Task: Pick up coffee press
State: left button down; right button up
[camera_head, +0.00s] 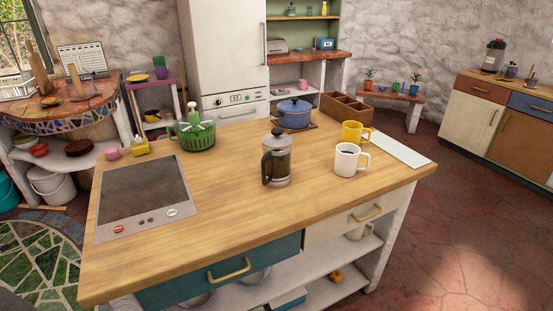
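The coffee press (277,160) stands upright near the middle of the wooden island counter (240,215). It has a clear body, a metal lid and a dark handle on its left side. Nothing touches it and no object hides it. Neither of my grippers shows in the head view.
A white mug (347,160) and a yellow mug (354,133) stand right of the press, beside a white board (401,151). A blue pot (294,114) and wooden box (346,109) are behind. The front counter is clear.

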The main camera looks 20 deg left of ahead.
aim_at(275, 160)
jog(key=u, duration=0.35)
jog(key=i+l+u, duration=0.15)
jog(key=l+u, duration=0.3)
jog(key=i+l+u, duration=0.15)
jog(key=u, duration=0.25)
jog(key=l+u, duration=0.35)
jog(key=l, duration=0.65)
jog(key=l+u, duration=0.15)
jog(key=l, duration=1.75)
jog(key=i, duration=0.3)
jog(key=l+z, duration=0.05)
